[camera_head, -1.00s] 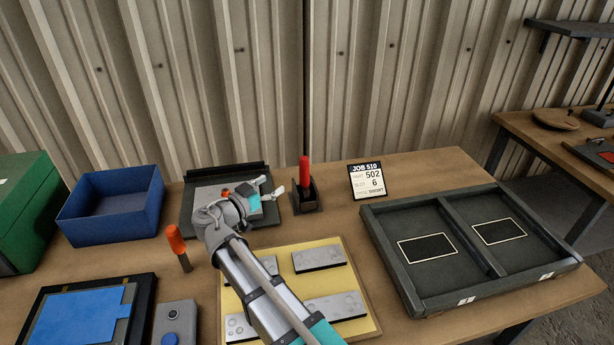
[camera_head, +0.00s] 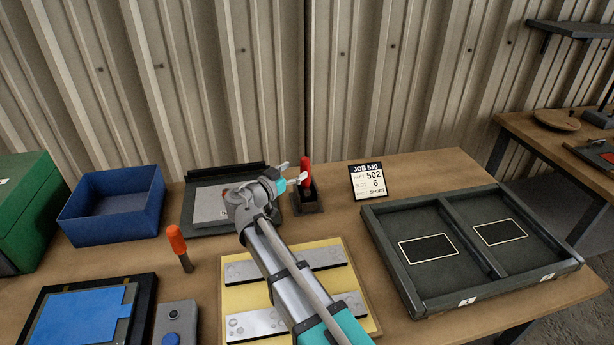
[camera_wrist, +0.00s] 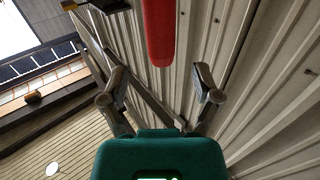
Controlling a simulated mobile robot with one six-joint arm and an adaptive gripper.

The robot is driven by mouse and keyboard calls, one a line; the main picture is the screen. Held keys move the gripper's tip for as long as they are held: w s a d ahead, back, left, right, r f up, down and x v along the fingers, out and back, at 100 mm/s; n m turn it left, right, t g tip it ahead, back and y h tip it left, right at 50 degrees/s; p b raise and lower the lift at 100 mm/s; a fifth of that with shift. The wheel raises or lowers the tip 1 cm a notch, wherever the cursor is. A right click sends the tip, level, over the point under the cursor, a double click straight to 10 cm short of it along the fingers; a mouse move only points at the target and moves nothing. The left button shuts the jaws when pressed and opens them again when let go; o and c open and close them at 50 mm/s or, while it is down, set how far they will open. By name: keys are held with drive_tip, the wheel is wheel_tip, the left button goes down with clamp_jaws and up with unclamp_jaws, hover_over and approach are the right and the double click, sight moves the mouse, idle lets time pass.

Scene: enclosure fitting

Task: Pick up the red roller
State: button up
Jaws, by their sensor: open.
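The red roller (camera_head: 305,172) stands upright in a small dark holder (camera_head: 307,201) at the back middle of the table. My gripper (camera_head: 294,177) is open beside the roller, on its left side in the head view, with its fingers around or right at it; I cannot tell whether they touch. In the wrist view the red roller (camera_wrist: 158,30) shows at the top centre, ahead of and between the line of my two open fingers (camera_wrist: 160,90). Nothing is held between the fingertips there.
A job card (camera_head: 367,181) stands right of the holder. A dark two-bay tray (camera_head: 397,273) lies further right. A dark plate (camera_head: 190,205), an orange-handled tool (camera_head: 177,240) and a blue bin (camera_head: 90,232) are to the left. A yellow board (camera_head: 245,298) lies in front, under my arm.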

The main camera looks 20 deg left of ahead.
sight(301, 165)
drive_tip(key=shift+w, duration=0.1)
drive_tip(key=shift+x, duration=2.6)
clamp_jaws()
